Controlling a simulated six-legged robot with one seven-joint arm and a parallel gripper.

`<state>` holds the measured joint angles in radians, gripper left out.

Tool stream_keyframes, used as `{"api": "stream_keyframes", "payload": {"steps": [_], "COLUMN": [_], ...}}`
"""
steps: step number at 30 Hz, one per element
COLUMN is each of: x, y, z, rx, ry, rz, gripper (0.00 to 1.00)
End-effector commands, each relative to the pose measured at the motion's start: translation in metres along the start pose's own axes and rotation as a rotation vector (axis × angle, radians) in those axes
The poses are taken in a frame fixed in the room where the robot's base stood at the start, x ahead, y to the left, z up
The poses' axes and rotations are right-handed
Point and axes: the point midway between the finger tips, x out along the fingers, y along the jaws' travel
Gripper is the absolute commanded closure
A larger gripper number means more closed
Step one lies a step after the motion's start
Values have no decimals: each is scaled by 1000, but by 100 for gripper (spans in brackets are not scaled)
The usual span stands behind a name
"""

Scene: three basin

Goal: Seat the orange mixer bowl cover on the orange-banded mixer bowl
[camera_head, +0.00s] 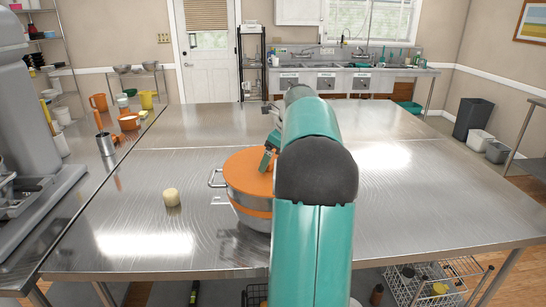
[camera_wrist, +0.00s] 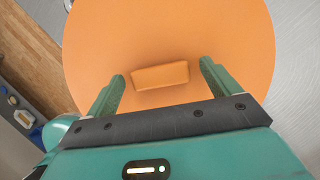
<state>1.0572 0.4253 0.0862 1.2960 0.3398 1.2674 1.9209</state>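My arm hides the right part of both, so I cannot tell whether the rim is flush all around. In the wrist view the cover (camera_wrist: 160,35) fills the middle, with a raised orange grip block (camera_wrist: 160,76) on it. My gripper (camera_wrist: 161,74) is open, with one finger on each side of the block and a gap at both sides. In the head view my gripper (camera_head: 269,160) is just above the cover.
A small pale cylinder (camera_head: 172,197) stands on the steel table (camera_head: 130,225) left of the bowl. A steel canister with utensils (camera_head: 105,144) and orange and yellow containers (camera_head: 128,121) stand on the left counter. The table right of my arm is clear.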

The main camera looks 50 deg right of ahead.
Motion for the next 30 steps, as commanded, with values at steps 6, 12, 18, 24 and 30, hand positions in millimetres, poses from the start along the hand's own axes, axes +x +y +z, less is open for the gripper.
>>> {"api": "stream_keyframes", "payload": {"steps": [6,12,18,24,30], "x": [-1,-24,-67,-110,-134], "y": [0,-1,-1,-1,0], "z": [0,0,1,0,0], "rx": [0,0,-1,0,0], "ry": [0,-1,-2,0,0], "rz": [0,-4,-4,-3,0], "gripper": [12,12,12,12,12]}}
